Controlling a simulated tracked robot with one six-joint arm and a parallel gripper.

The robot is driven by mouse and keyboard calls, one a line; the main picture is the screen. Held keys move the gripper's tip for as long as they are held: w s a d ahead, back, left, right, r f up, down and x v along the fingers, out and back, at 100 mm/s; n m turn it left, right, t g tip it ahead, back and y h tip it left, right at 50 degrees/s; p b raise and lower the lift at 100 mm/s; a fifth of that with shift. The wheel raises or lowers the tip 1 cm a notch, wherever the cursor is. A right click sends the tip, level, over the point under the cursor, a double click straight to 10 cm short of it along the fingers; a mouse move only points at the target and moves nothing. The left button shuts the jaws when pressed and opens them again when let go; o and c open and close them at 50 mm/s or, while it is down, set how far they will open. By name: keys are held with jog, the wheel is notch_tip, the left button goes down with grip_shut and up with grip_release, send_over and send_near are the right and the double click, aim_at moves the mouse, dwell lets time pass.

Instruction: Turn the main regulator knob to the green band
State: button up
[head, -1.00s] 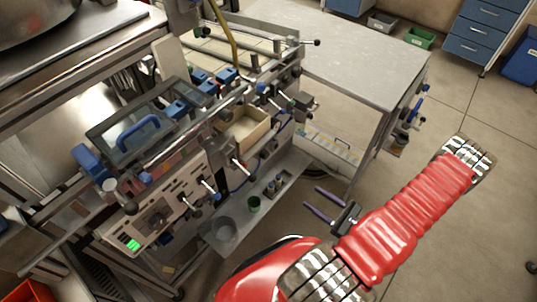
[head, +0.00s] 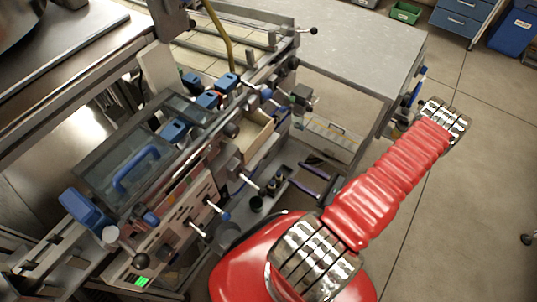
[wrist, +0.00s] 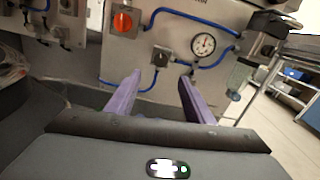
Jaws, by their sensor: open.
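In the wrist view, a grey panel carries a dark square knob (wrist: 160,57) on a small plate, joined to blue tubing, with a round white dial gauge (wrist: 203,44) to its right. An orange-red rotary knob (wrist: 125,20) sits higher to the left. I cannot tell which knob is the main regulator, and no green band is clear. My gripper (wrist: 160,76) is open and empty, its two purple fingers pointing at the panel below the dark knob, apart from it. In the head view my gripper (head: 302,177) is beside the machine's lower shelf.
The machine front (head: 180,205) has several protruding levers and knobs close to my gripper. A grey worktable (head: 350,50) stands behind. The floor at right is mostly free.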

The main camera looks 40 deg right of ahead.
aim_at(267, 156)
jog(key=shift+x, duration=6.85)
jog(key=shift+d, duration=0.1)
jog(key=shift+c, duration=0.2)
jog(key=c, duration=1)
